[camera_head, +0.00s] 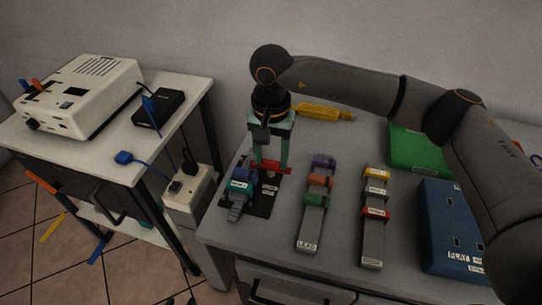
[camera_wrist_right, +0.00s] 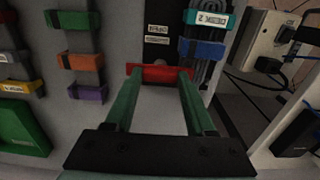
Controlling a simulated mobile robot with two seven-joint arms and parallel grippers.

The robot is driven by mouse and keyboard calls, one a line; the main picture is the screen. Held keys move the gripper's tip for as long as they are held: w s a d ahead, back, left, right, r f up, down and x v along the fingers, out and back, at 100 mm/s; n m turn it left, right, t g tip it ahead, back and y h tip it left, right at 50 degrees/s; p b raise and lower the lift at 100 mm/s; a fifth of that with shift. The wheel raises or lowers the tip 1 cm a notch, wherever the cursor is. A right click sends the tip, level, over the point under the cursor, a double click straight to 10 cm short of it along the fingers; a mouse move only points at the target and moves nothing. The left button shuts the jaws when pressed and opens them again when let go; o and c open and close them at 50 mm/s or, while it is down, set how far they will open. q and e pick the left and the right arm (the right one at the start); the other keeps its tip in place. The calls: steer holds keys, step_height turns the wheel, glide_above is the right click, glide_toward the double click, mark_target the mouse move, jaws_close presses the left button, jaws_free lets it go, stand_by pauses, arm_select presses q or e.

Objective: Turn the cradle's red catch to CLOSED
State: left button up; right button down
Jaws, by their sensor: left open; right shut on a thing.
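The cradle is a dark plate (camera_head: 262,208) at the left end of the grey table, with small white labels. Its red catch (camera_head: 272,167) is a red bar at the plate's far end; it also shows in the right wrist view (camera_wrist_right: 160,73), lying crosswise. My right gripper (camera_head: 271,165) points down with its green fingers at the bar, shut on it; its fingertips show in the wrist view (camera_wrist_right: 158,76). A grey cable with a blue-teal clip (camera_head: 242,182) lies on the plate's left side. Only dark green tips of my left gripper (camera_head: 181,299) show at the bottom edge, apart from everything.
Grey cable strips with coloured clips (camera_head: 316,201) (camera_head: 375,211) lie right of the cradle. A blue case (camera_head: 449,229) and green box (camera_head: 417,150) lie further right. A yellow cable bundle (camera_head: 325,112) lies behind. A white side table (camera_head: 105,145) and socket box (camera_head: 188,190) stand left.

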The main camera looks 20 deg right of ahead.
mark_target(271, 162)
steer(key=shift+c, duration=1.2)
jaws_free()
steer(key=shift+r, duration=0.1)
step_height(271, 162, up, 12)
steer(key=shift+r+p, duration=0.2)
steer(key=shift+p, duration=0.2)
